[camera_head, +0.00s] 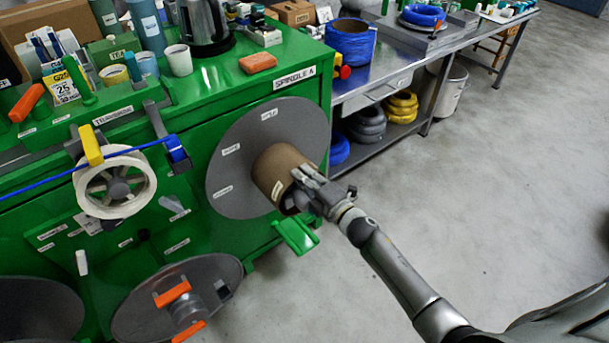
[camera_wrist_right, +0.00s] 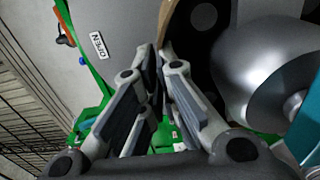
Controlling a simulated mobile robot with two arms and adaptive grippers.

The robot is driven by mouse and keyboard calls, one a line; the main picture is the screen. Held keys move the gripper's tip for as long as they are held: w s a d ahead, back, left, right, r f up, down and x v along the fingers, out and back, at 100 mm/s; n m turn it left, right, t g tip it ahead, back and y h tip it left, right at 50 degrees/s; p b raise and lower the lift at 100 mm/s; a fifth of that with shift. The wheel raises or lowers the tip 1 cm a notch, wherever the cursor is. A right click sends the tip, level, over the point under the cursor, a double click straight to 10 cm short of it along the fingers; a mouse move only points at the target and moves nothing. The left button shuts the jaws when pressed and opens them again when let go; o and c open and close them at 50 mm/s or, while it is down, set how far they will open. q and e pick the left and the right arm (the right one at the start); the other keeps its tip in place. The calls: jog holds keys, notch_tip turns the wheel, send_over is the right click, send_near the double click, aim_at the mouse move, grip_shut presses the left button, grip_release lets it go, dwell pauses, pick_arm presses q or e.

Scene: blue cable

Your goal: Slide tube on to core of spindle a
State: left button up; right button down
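The brown cardboard tube (camera_head: 274,171) sits at the centre of the grey disc of spindle A (camera_head: 233,160), its far end close to or against the disc. The core is mostly hidden by the tube; a dark round end (camera_wrist_right: 204,17) shows inside it in the wrist view. My right gripper (camera_head: 303,182) is at the tube's near end, at the rim. In the wrist view its fingers (camera_wrist_right: 158,62) are close together with the tube's brown wall (camera_wrist_right: 180,18) at their tips, apparently pinched between them. My left gripper is not in view.
The green machine (camera_head: 190,110) carries cups, a kettle and boxes on top. A green lever (camera_head: 296,235) sticks out just below the tube. A white reel (camera_head: 115,185) with blue cable is at left. A metal bench (camera_head: 400,60) stands behind; the floor at right is clear.

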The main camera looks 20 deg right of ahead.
jog(key=shift+w+r, duration=0.1)
jog(key=shift+r, duration=0.1)
dwell(0.3)
pick_arm(q)
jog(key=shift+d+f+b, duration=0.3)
jog(key=shift+b, duration=0.05)
pick_arm(e)
jog(key=shift+f, duration=0.35)
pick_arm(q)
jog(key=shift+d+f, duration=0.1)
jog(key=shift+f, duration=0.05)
pick_arm(e)
jog(key=shift+f, duration=0.3)
jog(key=c, duration=1.6)
grip_release()
jog(key=shift+w+a+f, duration=0.1)
jog(key=shift+w+f, duration=0.05)
jog(key=shift+o, duration=0.2)
jog(key=o, duration=0.4)
jog(key=shift+s, duration=0.2)
